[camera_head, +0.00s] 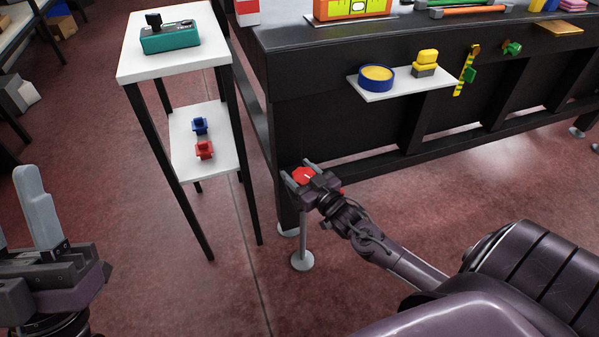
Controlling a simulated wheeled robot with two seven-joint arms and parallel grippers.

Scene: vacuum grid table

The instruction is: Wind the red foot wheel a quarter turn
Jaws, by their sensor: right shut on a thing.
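The red foot wheel (304,175) is low at the near left corner of the black table (330,78), above a grey post with a round foot (302,261). My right gripper (299,171) reaches down to it, with one finger on each side, and is shut on the wheel. The gripper body hides part of the wheel. My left gripper (38,215) is at the lower left, away from the wheel. One upright grey finger shows plainly, and its opening cannot be made out.
A white two-level stand (135,65) is left of the table, with a teal device (170,38) on top and blue (200,126) and red (205,150) parts below. A white side shelf (400,88) holds a blue round tin (376,78) and a yellow-topped block (426,60). Open floor lies between stand and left gripper.

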